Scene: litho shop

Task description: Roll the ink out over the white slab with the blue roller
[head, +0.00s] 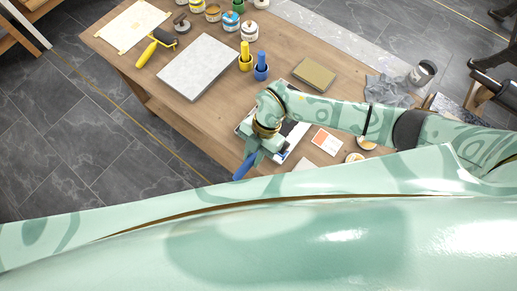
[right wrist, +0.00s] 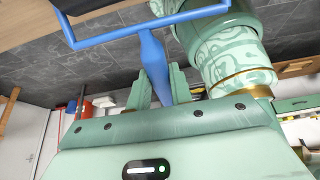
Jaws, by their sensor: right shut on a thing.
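The pale marbled white slab (head: 198,66) lies on the wooden table, left of centre in the head view. No ink shows on it. My right gripper (head: 252,150) is shut on the blue handle of the blue roller (head: 244,166), near the table's front edge. The right wrist view shows the blue handle (right wrist: 153,58) between my fingers (right wrist: 155,88), with its blue frame beyond and part of a black cylinder at the top left. A white-edged tray (head: 281,157) with a dark inside lies under my right arm, partly hidden. My left gripper is out of view.
A yellow-handled roller (head: 155,46) lies left of the slab. Several tins line the far edge. An olive block (head: 314,74), a grey cloth (head: 390,90) and an orange-white card (head: 326,140) lie right.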

